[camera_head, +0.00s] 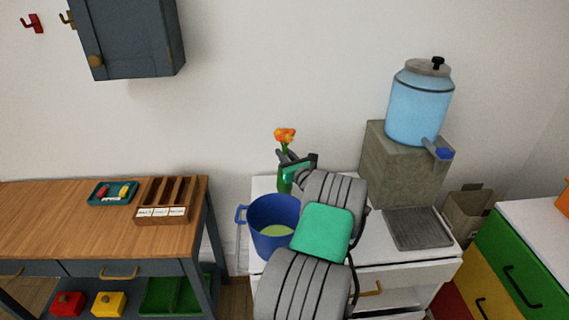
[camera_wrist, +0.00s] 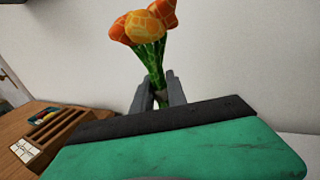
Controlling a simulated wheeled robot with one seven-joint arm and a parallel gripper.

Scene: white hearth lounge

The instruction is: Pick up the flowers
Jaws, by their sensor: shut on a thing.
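The flowers (camera_head: 285,135) have orange heads on green stems and stand upright near the wall, above the white counter. They also show in the wrist view (camera_wrist: 148,28), with the stems running down between my two grey fingers. My gripper (camera_head: 284,157) is shut on the stems just below the heads; it shows in the wrist view (camera_wrist: 160,95) too. Below it in the head view is a green upright shape (camera_head: 284,182), partly hidden by my arm. The lower ends of the stems are hidden in the wrist view.
A blue pot (camera_head: 262,213) stands on the white counter (camera_head: 376,237) left of my arm. A grey block (camera_head: 392,168) with a blue dispenser (camera_head: 418,105) stands to the right. A wooden table (camera_head: 75,222) is at the left. A dark wall cabinet (camera_head: 130,35) hangs above.

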